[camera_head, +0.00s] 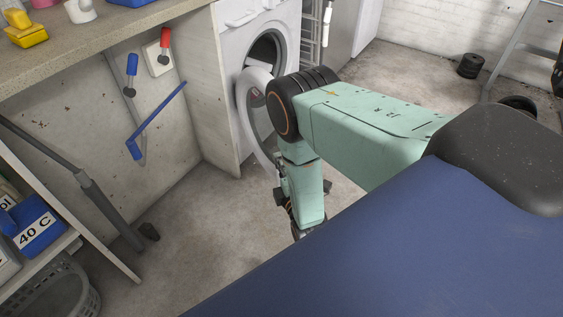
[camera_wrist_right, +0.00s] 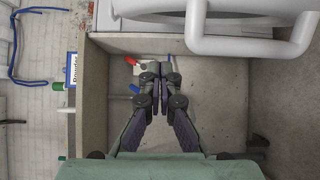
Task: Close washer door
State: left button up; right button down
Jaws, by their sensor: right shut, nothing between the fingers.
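The white washer (camera_head: 240,45) stands past the end of the worktop, with its round front opening showing. Its round white-rimmed door (camera_head: 248,125) is swung open, and my right arm hides part of it. My right gripper (camera_head: 281,192) is low beside the door, mostly behind my arm link. In the right wrist view my right gripper (camera_wrist_right: 157,75) is shut and empty. A curved white part (camera_wrist_right: 235,46), apparently the door's edge, is at the upper right there, apart from the fingertips in the picture. My left gripper is out of view.
A worktop (camera_head: 100,45) runs along the left, with red and blue handles (camera_head: 132,65) and a bent blue bar (camera_head: 157,122) by the wall below. A shelf with a blue box (camera_head: 38,228) and a basket (camera_head: 60,295) are lower left. The floor (camera_head: 200,235) between is clear.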

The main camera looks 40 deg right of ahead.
jog(key=w+d+b, duration=0.3)
jog(key=w+d, duration=0.3)
jog(key=shift+w, duration=0.3)
